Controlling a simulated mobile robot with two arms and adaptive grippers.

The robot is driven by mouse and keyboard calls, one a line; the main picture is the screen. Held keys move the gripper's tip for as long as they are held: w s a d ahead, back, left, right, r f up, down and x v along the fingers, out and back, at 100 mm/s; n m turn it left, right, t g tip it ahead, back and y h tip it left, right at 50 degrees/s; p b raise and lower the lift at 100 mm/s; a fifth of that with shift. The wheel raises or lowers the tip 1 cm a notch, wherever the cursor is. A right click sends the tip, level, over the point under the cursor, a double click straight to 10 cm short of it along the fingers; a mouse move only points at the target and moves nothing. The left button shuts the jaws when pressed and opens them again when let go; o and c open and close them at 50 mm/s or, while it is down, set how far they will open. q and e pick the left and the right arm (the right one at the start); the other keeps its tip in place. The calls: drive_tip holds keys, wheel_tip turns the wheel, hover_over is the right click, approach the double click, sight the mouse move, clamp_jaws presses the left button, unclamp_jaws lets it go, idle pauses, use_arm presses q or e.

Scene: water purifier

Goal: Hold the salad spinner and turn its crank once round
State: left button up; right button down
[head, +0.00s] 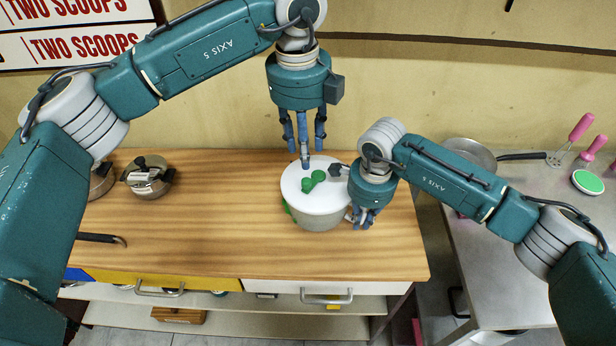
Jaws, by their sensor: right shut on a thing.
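The salad spinner (318,219) stands upright on the wooden counter, with a white lid, a pale grey bowl and a green crank (314,181) on top. A bit of green shows at its left side. My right gripper (362,222) is at the spinner's right side, shut on it; its fingers hide the exact place of the grip. My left gripper (304,146) points down above the back of the lid, fingers spread and empty. Its lowest fingertip is close behind the crank; whether it touches the lid is hard to tell.
A lidded metal pot (147,178) stands at the counter's left, another partly hidden beside it. A dark handle (100,239) lies at front left. The wooden counter (220,215) is clear left of the spinner. A metal table (500,262) with a pan (468,153) stands right.

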sight(306, 180)
use_arm(q)
drive_tip(key=f+n, duration=0.1)
drive_tip(key=f, duration=0.2)
drive_tip(key=f+n, duration=0.2)
drive_tip(key=f, duration=0.2)
drive_tip(key=w+f+n, duration=0.1)
drive_tip(key=f+n, duration=0.1)
drive_tip(key=f, duration=0.1)
drive_tip(key=shift+f+g+y, duration=0.25)
drive_tip(key=shift+g+y, duration=0.05)
clamp_jaws()
